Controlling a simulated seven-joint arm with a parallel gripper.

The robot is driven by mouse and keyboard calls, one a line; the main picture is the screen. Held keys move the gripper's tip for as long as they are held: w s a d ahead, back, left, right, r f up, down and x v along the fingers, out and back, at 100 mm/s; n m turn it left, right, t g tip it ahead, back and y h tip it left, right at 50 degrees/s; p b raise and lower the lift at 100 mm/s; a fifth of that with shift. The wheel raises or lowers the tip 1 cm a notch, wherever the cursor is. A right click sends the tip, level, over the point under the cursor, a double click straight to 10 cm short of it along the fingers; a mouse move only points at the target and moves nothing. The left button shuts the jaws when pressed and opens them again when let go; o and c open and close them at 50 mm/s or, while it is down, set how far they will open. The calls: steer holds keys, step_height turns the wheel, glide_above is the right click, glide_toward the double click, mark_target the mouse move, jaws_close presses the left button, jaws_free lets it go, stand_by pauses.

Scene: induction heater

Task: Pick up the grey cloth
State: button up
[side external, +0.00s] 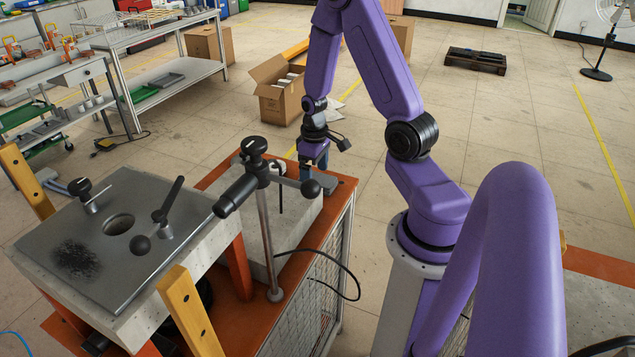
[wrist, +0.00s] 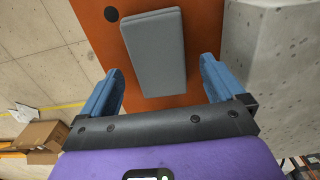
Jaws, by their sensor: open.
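The grey cloth (wrist: 155,50) is a folded, flat rectangle lying on the orange top (wrist: 90,25) of the bench. In the wrist view it lies ahead of and between the two blue fingers of my gripper (wrist: 158,85), which are open and hold nothing. In the side external view the cloth (side external: 345,179) lies near the far right corner of the orange bench top.
A grey concrete block (side external: 290,215) stands on the bench close to my gripper; it also fills the right of the wrist view (wrist: 275,45). A black-handled clamp on a post (side external: 268,230) stands in front. A metal-topped block with a round hole (side external: 100,240) is at left.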

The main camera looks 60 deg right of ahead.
mark_target(315, 177)
steer(key=shift+f, duration=0.45)
steer(key=shift+c, duration=0.4)
steer(key=c, duration=1.1)
steer(key=shift+o, duration=0.2)
step_height(315, 177, up, 10)
